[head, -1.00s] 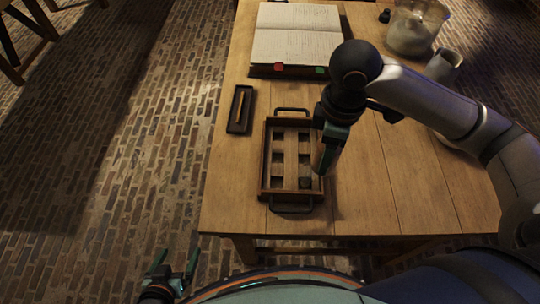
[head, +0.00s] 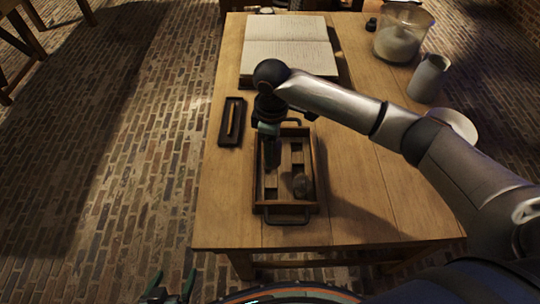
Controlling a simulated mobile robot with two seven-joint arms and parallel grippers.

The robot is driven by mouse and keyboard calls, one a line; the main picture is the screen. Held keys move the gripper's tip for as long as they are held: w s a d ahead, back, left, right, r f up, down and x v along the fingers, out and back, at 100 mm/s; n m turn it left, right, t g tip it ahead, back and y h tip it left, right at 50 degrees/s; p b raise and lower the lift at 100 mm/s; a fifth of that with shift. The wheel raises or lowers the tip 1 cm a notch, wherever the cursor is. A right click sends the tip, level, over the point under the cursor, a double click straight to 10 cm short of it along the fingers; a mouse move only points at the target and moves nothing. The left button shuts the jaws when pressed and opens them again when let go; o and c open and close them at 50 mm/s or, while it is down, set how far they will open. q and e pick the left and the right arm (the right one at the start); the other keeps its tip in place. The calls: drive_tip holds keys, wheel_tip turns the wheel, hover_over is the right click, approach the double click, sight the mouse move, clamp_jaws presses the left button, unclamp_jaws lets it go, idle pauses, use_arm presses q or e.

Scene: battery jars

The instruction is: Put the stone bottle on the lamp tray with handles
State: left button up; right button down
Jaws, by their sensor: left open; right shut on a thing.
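The lamp tray (head: 314,170) is a wooden tray with dark handles at its far and near ends, standing on the table. My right gripper (head: 270,147) is over the tray's far left part, pointing down. My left gripper (head: 171,286) is open and empty, low at the bottom edge, off the table.
A narrow dark box (head: 222,137) with a stick in it lies left of the tray. An open book (head: 285,62) lies behind. A glass bowl (head: 398,45), a grey jug (head: 428,77) and a white dish (head: 455,122) stand to the right. The table's front right is clear.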

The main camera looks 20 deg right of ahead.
drive_tip(key=shift+w+a+f, duration=0.1)
drive_tip(key=shift+w+f, duration=0.05)
drive_tip(key=shift+f, duration=0.8)
drive_tip(key=shift+w+a+f, duration=0.1)
drive_tip(key=shift+f, duration=0.8)
drive_tip(key=shift+f, duration=0.1)
drive_tip(key=shift+c, duration=0.9)
unclamp_jaws()
drive_tip(key=shift+d, duration=0.1)
wheel_tip(320, 180, up, 12)
drive_tip(key=shift+r+p, duration=0.1)
drive_tip(key=shift+p, duration=0.35)
